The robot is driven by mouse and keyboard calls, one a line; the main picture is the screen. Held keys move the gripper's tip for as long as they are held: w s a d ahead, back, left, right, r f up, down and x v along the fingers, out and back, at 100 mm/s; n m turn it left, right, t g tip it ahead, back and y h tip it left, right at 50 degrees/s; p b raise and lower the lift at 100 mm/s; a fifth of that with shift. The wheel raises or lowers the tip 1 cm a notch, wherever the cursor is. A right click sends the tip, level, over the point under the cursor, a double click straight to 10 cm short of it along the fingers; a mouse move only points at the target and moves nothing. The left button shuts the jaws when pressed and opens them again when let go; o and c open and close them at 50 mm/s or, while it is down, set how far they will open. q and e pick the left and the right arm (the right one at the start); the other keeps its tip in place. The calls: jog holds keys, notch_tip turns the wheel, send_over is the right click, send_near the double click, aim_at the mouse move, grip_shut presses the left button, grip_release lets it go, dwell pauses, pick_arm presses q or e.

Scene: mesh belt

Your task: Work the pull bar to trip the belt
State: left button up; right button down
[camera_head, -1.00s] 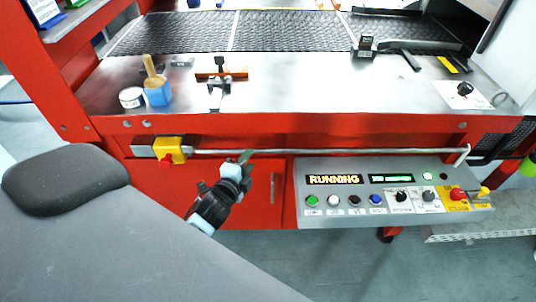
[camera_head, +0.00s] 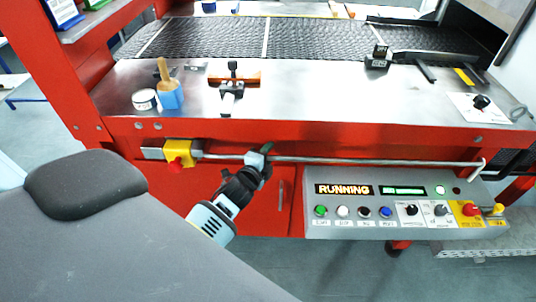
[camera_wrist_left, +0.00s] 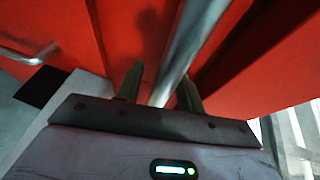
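The pull bar (camera_head: 370,160) is a thin silver rod along the red front of the machine, below the steel tabletop. Its left end meets a yellow switch box (camera_head: 180,153) with a red button. My left gripper (camera_head: 265,152) is at the bar, left of its middle. In the left wrist view the bar (camera_wrist_left: 188,48) runs between the two fingers of my left gripper (camera_wrist_left: 162,88), which stand apart with a gap beside the bar. The display (camera_head: 343,189) reads RUNNING. The right gripper is not in view.
The control panel (camera_head: 325,228) with several buttons and knobs juts out below the bar on the right. On the tabletop are a blue holder with a brush (camera_head: 170,96), a white jar (camera_head: 144,100) and a clamp-like tool (camera_head: 231,88). The mesh belt (camera_head: 310,38) lies behind.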

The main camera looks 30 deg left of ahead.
pick_arm(q)
jog(key=shift+c, duration=0.6)
grip_shut()
